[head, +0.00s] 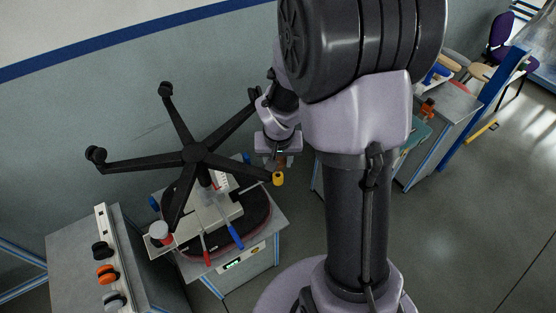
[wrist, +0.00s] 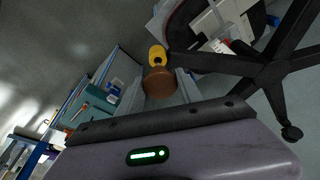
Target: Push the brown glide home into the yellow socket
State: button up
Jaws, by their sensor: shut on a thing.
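The black five-legged chair base (head: 194,153) stands over the bench with its legs spread. The yellow socket (head: 278,179) is at the tip of its right-hand leg; it also shows in the wrist view (wrist: 157,56). My gripper (head: 280,158) is just above the socket in the head view. It is shut on the brown glide (wrist: 158,82), a round brown piece between the two fingers. In the wrist view the glide's far edge overlaps the socket's near edge. Whether they touch, and how well they line up, I cannot tell.
Black casters (head: 96,155) sit on other legs. The bench (head: 264,246) carries a pale fixture with red and blue handles (head: 234,236). A left-hand bench (head: 78,262) holds a strip with black, orange and grey pieces. Another bench (head: 447,104) stands at right; floor between is clear.

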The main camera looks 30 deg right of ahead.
aim_at(278, 168)
jog(key=shift+s+a+b+x, duration=0.1)
jog(key=shift+s+b+x, duration=0.1)
jog(key=shift+b+x, duration=0.7)
jog(key=shift+s+a+b+x, duration=0.1)
jog(key=shift+s+b+x, duration=0.05)
jog(key=shift+b+x, duration=0.75)
jog(key=o, duration=1.3)
jog(key=shift+o, duration=0.2)
jog(key=shift+r, duration=0.1)
jog(key=p+v, duration=0.4)
jog(key=v, duration=1.3)
jog(key=shift+s, duration=0.2)
jog(key=shift+a, duration=0.1)
jog(key=s+a+f+t+y+b, duration=0.1)
jog(key=s+a+f+b, duration=0.2)
jog(key=s+a+b, duration=0.3)
jog(key=s+a+f+n+t+y+b, duration=0.1)
jog(key=s+a+f+t+y+b, duration=0.1)
jog(key=s+a+f+b, duration=0.2)
jog(key=s+a+b, duration=0.3)
jog(key=a+b, duration=0.1)
jog(key=b, duration=0.1)
jog(key=shift+s+f, duration=0.15)
